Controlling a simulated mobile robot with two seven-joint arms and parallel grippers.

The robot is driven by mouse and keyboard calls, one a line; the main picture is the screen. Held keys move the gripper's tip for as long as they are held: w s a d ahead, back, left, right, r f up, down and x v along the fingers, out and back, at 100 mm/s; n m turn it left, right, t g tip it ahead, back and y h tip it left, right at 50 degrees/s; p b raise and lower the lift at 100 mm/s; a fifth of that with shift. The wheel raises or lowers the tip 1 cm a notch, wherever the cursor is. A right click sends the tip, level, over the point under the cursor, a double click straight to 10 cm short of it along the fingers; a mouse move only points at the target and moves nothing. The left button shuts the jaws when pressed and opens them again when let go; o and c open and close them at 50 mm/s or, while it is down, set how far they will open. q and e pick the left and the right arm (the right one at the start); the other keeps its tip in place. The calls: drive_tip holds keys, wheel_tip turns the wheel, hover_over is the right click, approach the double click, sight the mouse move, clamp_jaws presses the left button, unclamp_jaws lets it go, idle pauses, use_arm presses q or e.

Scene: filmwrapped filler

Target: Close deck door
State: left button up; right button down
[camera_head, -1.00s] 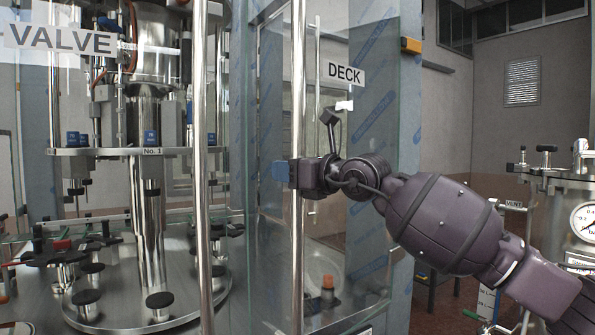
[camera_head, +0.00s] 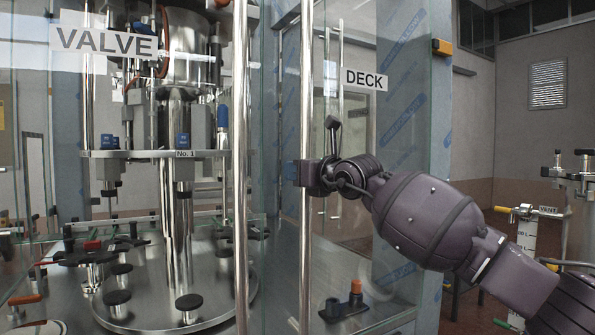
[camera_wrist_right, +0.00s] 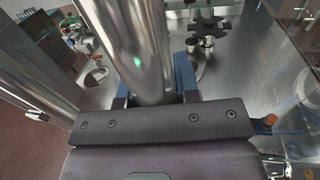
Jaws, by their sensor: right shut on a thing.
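The deck door (camera_head: 345,235) is a clear glass panel with a white DECK sign (camera_head: 367,80) and a tall vertical chrome handle bar (camera_head: 306,80). My right gripper (camera_head: 298,173) is shut around this bar at about mid-height. In the right wrist view, the bar (camera_wrist_right: 135,45) runs between the blue-tipped fingers (camera_wrist_right: 155,88). A second chrome bar (camera_head: 240,120) stands to the left, with a gap between the two. Whether the door edge touches its frame cannot be told. My left gripper is not in view.
Behind the glass stands a steel machine (camera_head: 175,230) with black knobs on a round plate. A VALVE sign (camera_head: 106,41) is on the left glass. An orange-capped fitting (camera_head: 355,290) is behind the deck glass.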

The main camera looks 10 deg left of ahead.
drive_tip(key=shift+w+d+f, duration=0.15)
drive_tip(key=shift+w+d, duration=0.35)
drive_tip(key=shift+d, duration=0.05)
drive_tip(key=c, duration=1.2)
unclamp_jaws()
drive_tip(key=o, duration=0.4)
drive_tip(key=shift+w+d+f, duration=0.15)
drive_tip(key=shift+w+d, duration=0.05)
drive_tip(key=shift+d, duration=0.1)
drive_tip(key=shift+c, duration=0.2)
drive_tip(key=shift+s+a, duration=0.1)
drive_tip(key=shift+a, duration=0.05)
drive_tip(key=shift+a, duration=0.1)
drive_tip(key=shift+s, duration=0.1)
